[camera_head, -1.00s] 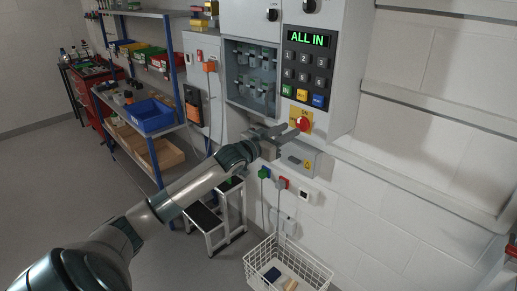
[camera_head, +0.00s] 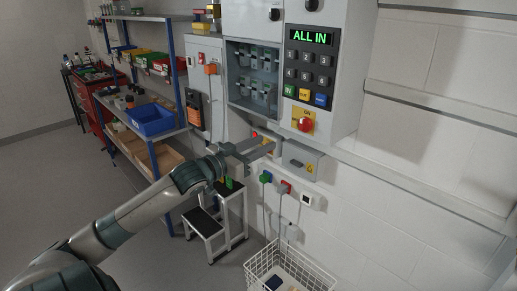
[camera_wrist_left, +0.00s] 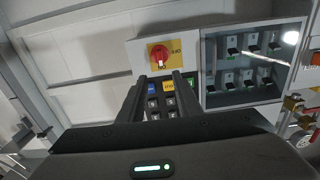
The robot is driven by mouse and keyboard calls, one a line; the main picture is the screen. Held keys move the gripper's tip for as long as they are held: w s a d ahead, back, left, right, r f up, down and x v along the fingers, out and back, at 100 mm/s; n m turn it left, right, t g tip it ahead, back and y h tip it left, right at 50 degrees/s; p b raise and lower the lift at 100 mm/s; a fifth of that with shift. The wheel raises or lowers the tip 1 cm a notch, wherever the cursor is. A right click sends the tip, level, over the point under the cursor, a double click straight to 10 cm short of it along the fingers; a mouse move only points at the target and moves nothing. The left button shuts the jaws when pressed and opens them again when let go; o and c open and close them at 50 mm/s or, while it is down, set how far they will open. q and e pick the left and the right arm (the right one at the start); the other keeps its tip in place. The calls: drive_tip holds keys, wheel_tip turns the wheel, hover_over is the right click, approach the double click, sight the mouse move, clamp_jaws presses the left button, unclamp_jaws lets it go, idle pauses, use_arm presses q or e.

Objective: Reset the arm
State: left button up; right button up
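My left gripper (camera_head: 268,144) reaches in from the left, in front of the wall equipment. Its two fingers are apart with nothing between them. It is left of and below the red rotary switch (camera_head: 305,124) on its yellow plate, clear of it. In the left wrist view the fingers (camera_wrist_left: 156,82) frame part of the keypad, and the red switch (camera_wrist_left: 160,58) shows beyond the tips, upside down. The display (camera_head: 310,37) above the keypad (camera_head: 307,68) reads "ALL IN" in green. My right gripper is not in view.
A glass-fronted cabinet (camera_head: 252,75) with several small units is left of the keypad. A grey box (camera_head: 302,160) is right of the gripper. Below are a wire basket (camera_head: 290,270) and a step stool (camera_head: 205,228). Shelves with bins (camera_head: 150,118) stand left.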

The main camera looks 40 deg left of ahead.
use_arm(q)
drive_tip(key=shift+s, duration=0.35)
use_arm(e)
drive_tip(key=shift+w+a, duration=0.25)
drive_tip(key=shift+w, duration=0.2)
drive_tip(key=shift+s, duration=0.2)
